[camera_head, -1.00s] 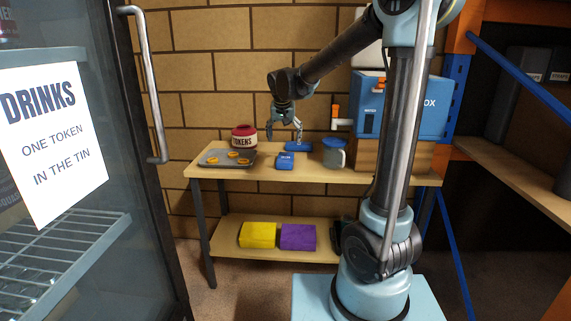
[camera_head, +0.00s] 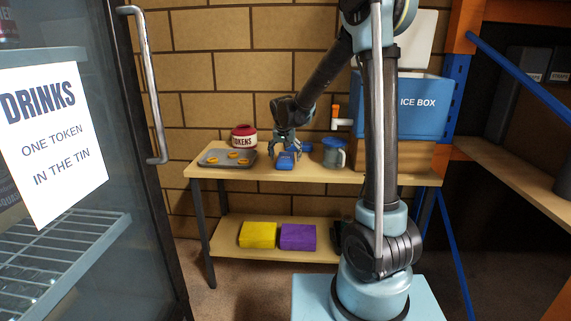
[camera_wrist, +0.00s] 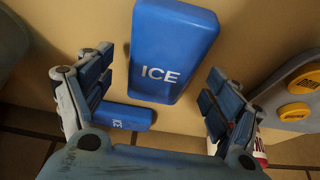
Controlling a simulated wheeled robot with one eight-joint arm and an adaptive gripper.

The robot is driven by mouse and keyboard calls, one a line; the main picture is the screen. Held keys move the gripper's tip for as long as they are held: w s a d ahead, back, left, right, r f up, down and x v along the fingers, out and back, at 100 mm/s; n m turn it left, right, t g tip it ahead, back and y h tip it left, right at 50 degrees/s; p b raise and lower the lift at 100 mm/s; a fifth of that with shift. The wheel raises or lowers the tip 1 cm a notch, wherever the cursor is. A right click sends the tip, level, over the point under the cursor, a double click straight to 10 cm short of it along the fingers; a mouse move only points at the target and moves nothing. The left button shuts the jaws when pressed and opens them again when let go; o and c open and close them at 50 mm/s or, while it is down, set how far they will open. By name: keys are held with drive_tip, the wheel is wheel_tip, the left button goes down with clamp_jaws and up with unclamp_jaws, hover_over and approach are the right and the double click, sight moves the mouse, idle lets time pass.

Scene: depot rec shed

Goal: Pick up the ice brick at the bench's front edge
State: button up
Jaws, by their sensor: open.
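The blue ice brick (camera_head: 284,162) lies near the front edge of the bench (camera_head: 350,175). In the wrist view this brick (camera_wrist: 172,45) lies lengthwise at the top centre, its white ICE lettering facing up. My gripper (camera_head: 285,155) is open above the brick, pointing down. In the wrist view its fingers (camera_wrist: 157,105) are spread to either side of the brick's near end, with nothing held between them. A second blue ice brick (camera_head: 306,147) lies farther back on the bench; it also shows behind my left finger in the wrist view (camera_wrist: 127,117).
A grey tray with orange tokens (camera_head: 213,163) and a red-and-cream TOKENS tin (camera_head: 243,138) stand left of the brick. A blue-grey mug (camera_head: 334,155) stands right, before the blue ice box (camera_head: 425,108). Yellow (camera_head: 258,235) and purple (camera_head: 298,237) blocks lie on the lower shelf.

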drive_tip(key=shift+w+f, duration=0.1)
drive_tip(key=shift+f, duration=0.2)
drive_tip(key=c, duration=1.4)
drive_tip(key=shift+r, duration=0.15)
